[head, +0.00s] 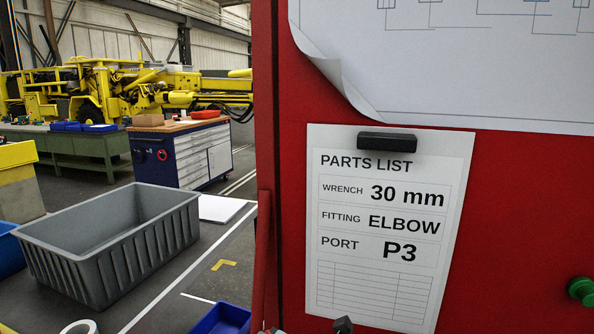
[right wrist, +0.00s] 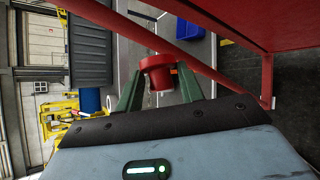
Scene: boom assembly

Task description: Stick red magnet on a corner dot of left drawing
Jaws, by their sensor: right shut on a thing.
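The red magnet (right wrist: 157,66) is a round red piece between the fingertips of my right gripper (right wrist: 158,80) in the right wrist view. The gripper is shut on it. A white drawing (head: 455,70) hangs on the red board (head: 500,230) at the top right of the head view; its lower left corner curls away from the board. Only its lower part shows, and I see no corner dot on it. I cannot tell whether this is the left drawing. A small grey tip shows at the bottom edge of the head view; I cannot tell what it is. My left gripper is not in view.
A parts list sheet (head: 390,270) hangs below the drawing under a black magnet (head: 387,142). A green magnet (head: 581,290) sits at the right edge. A grey crate (head: 115,240) stands left of the board. A red bar crosses close by in the right wrist view.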

